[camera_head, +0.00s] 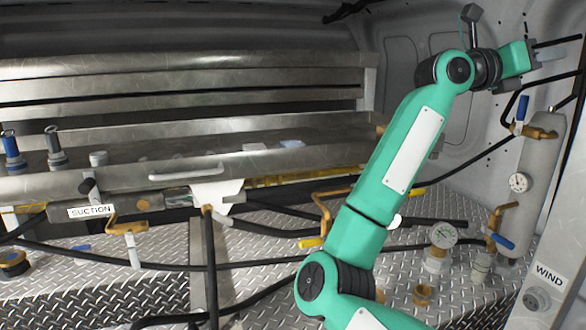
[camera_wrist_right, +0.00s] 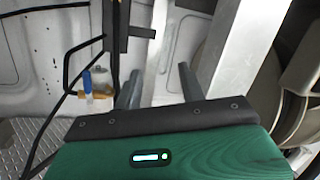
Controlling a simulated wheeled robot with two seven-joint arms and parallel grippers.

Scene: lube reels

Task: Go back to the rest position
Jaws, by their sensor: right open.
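My green right arm rises from the bottom centre of the head view to the upper right. Its right gripper (camera_head: 552,52) is at the upper right, in front of the white van wall and above the blue-handled valve. In the right wrist view the gripper (camera_wrist_right: 160,82) has two grey fingers standing apart, with nothing held between them. A metal post (camera_wrist_right: 240,60) stands just right of the fingers. My left gripper is not in view.
A blue-handled valve (camera_head: 521,112) and a gauge (camera_head: 518,182) are on a grey cylinder below the gripper. Dark hoses run along the wall nearby. A metal shelf (camera_head: 180,120) with a SUCTION label (camera_head: 90,211) fills the left. The diamond-plate surface (camera_head: 70,300) lies below.

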